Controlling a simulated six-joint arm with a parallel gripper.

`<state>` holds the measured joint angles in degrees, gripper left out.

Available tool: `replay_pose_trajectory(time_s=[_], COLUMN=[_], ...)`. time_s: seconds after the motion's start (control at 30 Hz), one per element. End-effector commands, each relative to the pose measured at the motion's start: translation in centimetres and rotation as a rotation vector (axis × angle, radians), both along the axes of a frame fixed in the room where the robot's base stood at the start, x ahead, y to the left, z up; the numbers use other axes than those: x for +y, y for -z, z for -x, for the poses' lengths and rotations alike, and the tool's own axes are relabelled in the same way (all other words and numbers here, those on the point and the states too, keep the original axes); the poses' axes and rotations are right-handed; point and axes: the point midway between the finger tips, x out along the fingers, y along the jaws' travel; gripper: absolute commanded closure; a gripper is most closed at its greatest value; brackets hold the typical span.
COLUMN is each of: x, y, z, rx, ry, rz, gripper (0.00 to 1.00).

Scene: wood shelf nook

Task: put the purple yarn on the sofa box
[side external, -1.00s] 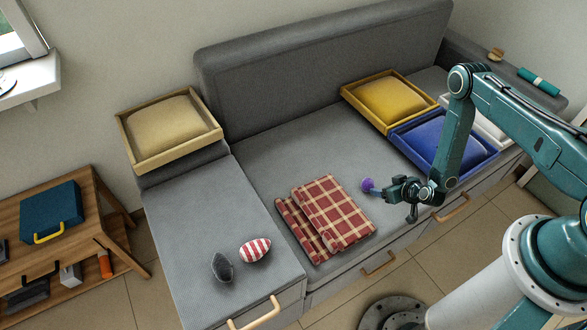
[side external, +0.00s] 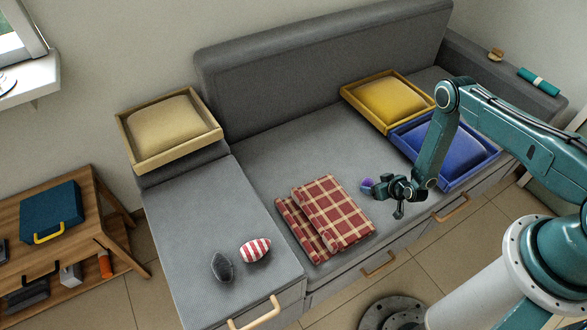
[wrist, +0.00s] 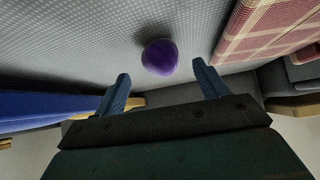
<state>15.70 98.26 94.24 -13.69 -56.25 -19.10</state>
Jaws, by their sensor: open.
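The purple yarn (side external: 367,184) is a small round ball on the grey sofa seat (side external: 255,140), between the folded plaid blanket and the blue tray. It also shows in the wrist view (wrist: 160,57), just beyond the fingertips and roughly centred between them. My gripper (side external: 379,187) is low over the sofa's front part, right beside the yarn, and partly covers it. In the wrist view its two fingers (wrist: 161,72) are spread apart with nothing between them. The grey chaise-like box section (side external: 185,225) with a wooden handle is at the left.
A red plaid blanket (side external: 335,208) lies left of the yarn. A blue cushion tray (side external: 487,160) and a yellow one (side external: 348,96) are to the right. A beige cushion tray (side external: 135,155), a striped ball (side external: 255,250) and a dark grey object (side external: 221,266) are on the left.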

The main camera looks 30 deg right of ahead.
Motion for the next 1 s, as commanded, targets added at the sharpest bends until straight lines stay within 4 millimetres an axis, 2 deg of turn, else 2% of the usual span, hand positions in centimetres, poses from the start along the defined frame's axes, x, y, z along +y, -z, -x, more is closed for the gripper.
replay_pose_trajectory(time_s=[0.6,1.0], x=[0.0,-0.1], y=[3.2,3.5], z=[-3.2,-3.6], rx=[0.0,0.0], ry=[-0.001,0.0], rz=[0.0,0.0], gripper=[0.27,0.27])
